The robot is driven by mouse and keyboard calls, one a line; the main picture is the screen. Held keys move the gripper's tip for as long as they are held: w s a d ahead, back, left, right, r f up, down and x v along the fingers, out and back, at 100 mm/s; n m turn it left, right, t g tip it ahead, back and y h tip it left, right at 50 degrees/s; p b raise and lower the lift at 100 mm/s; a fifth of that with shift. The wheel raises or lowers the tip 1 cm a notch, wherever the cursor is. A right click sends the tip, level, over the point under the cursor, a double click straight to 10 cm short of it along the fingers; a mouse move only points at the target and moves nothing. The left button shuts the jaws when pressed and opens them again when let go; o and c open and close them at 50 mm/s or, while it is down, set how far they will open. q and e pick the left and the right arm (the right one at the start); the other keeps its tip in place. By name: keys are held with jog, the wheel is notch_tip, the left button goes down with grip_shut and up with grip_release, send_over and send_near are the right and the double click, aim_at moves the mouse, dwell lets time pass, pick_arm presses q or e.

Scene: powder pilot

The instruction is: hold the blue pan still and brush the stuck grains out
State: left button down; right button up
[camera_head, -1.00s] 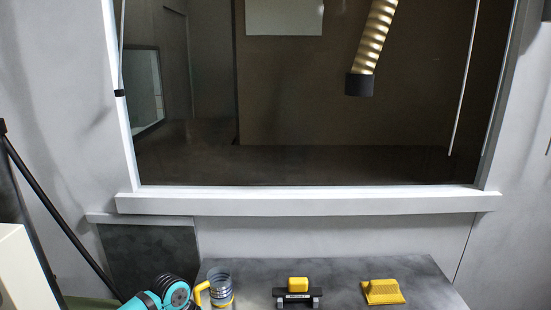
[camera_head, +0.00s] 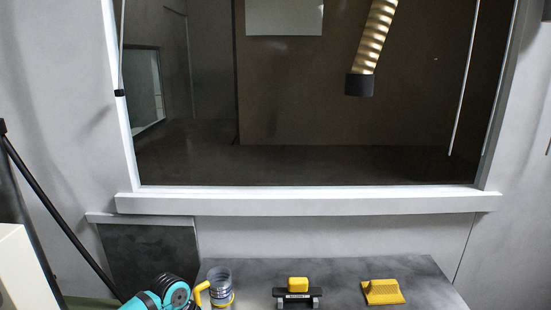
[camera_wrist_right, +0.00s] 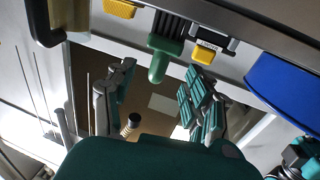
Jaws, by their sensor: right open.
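The blue pan (camera_wrist_right: 288,84) shows only in part, at the right edge of the right wrist view; its inside and any grains are hidden. A brush with a green handle (camera_wrist_right: 165,58) and dark bristles is at the top centre of that view. My right gripper (camera_wrist_right: 158,78) is open, its two padded fingers on either side below the brush handle. I cannot tell whether they touch it. My left gripper is not in view; only teal parts of an arm (camera_head: 160,296) show at the bottom left of the head view. The pan and brush are not visible there.
On the grey table (camera_head: 345,268) stand a clear jar (camera_head: 220,284) with a yellow handle, a yellow block on a black holder (camera_head: 297,293) and a yellow wedge-shaped piece (camera_head: 383,292). A white-framed opening with a hanging hose (camera_head: 374,40) is behind.

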jog(key=shift+w+d, duration=0.2)
jog(key=shift+w, duration=0.65)
jog(key=shift+w+d, duration=0.15)
jog(key=shift+w, duration=0.65)
grip_shut()
jog(key=shift+r, duration=2.5)
